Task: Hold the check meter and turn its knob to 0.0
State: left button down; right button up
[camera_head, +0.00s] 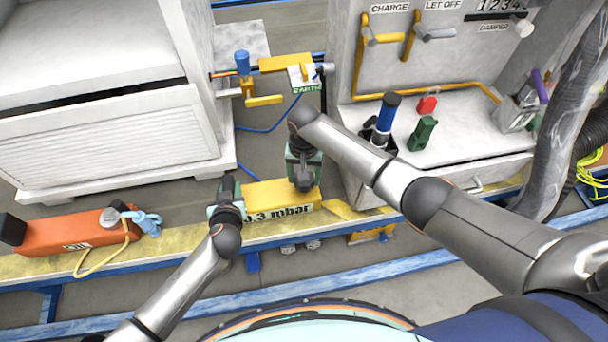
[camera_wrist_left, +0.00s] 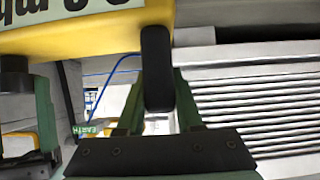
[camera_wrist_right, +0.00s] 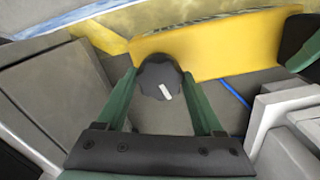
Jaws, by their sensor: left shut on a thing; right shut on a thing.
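The check meter is a yellow box (camera_head: 280,193) held over the yellow beam, with a white label partly covered by my left gripper; the visible text reads ".3 mbar". My left gripper (camera_head: 228,198) is at its left end, shut on a black grip (camera_wrist_left: 158,70) on the meter. My right gripper (camera_head: 303,172) is at its right end, pointing at the meter from above. In the right wrist view its green fingers are shut on the black knob (camera_wrist_right: 160,77), which has a slightly tilted white mark. The knob is hidden in the head view.
The station bench (camera_head: 455,150) at right bears a blue-handled tool (camera_head: 387,112) and red and green blocks (camera_head: 424,132). My right arm passes in front of it.

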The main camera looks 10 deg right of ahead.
jog(key=n, duration=0.5)
jog(key=shift+n, duration=0.3)
jog(key=n, duration=0.5)
jog(key=shift+d+n, duration=0.1)
jog(key=shift+n, duration=0.2)
jog(key=n, duration=0.5)
jog(key=shift+w+n, duration=0.1)
jog(key=shift+n, duration=2.2)
jog(key=o, duration=1.4)
jog(key=shift+r, duration=0.1)
